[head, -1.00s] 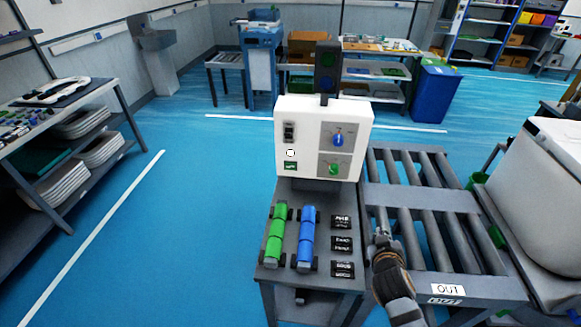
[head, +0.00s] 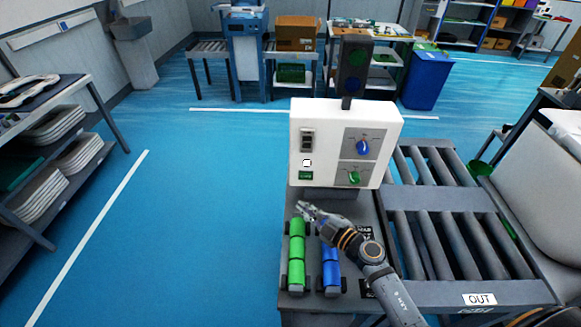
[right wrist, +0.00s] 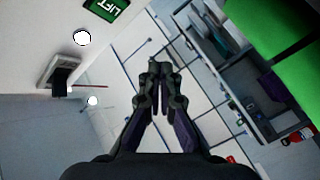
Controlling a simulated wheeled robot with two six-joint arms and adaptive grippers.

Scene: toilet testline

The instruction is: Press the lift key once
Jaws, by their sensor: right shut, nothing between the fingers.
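The white control panel (head: 330,120) stands upright on the grey console. A small round white key (head: 306,162) sits on its left side, just above a green label (head: 305,175). In the right wrist view, the label (right wrist: 108,8) reads LIFT, and the white key (right wrist: 82,38) is beside it at upper left. My right gripper (head: 301,208) is shut and empty, in front of and below the key, above the console's green roller. Its closed fingertips (right wrist: 158,70) point past the panel and are apart from the key. My left gripper is not in view.
A black rocker switch (head: 307,138) is above the key. Blue (head: 362,147) and green (head: 354,177) knobs are on the panel's right. Green (head: 297,255) and blue (head: 331,270) rollers lie on the console. The roller conveyor (head: 440,200) stands to the right; open floor lies left.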

